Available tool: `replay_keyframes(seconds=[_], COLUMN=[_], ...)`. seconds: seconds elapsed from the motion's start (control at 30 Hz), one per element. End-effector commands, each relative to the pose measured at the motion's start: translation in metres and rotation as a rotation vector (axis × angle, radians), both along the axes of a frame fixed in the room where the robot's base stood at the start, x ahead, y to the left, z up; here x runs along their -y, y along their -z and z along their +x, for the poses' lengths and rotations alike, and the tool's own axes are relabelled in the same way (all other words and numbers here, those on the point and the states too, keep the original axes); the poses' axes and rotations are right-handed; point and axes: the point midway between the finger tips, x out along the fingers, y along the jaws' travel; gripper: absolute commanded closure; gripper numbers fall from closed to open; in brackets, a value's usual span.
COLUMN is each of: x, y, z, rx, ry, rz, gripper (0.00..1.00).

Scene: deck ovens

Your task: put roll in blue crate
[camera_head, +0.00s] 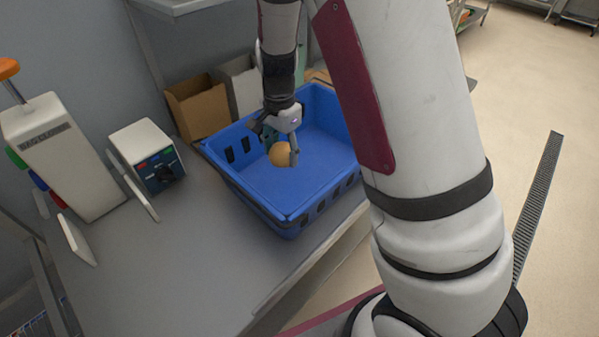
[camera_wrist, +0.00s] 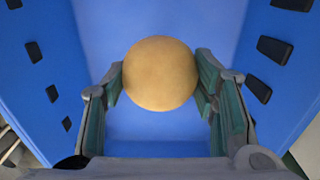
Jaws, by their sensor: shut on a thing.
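The roll (camera_head: 279,154) is round and golden brown. My gripper (camera_head: 284,150) is shut on it and holds it over the blue crate (camera_head: 285,214). In the wrist view the roll (camera_wrist: 160,73) sits between the two fingers of my gripper (camera_wrist: 160,82), with the crate's blue floor (camera_wrist: 160,128) behind it and its slotted walls on both sides. The crate stands on the grey counter, and the part of it I see looks empty. My arm hides its right part. I cannot tell exactly how high the roll is above the crate floor.
Behind the crate stand a brown cardboard box (camera_head: 198,106) and a grey-white box (camera_head: 240,86). A white device with a dark panel (camera_head: 147,152) and a bag closer (camera_head: 62,150) stand on the left of the grey counter (camera_head: 170,265). The counter's front left is clear.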

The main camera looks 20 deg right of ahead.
Motion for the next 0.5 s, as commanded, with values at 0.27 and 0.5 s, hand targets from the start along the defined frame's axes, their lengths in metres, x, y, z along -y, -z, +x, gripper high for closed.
replay_keyframes(seconds=[0.27, 0.5], x=[0.001, 0.001], y=[0.047, 0.066], z=[-0.002, -0.001], rx=[-0.005, -0.004], ry=[0.007, 0.005], rz=[-0.001, -0.001], gripper=[0.7, 0.7])
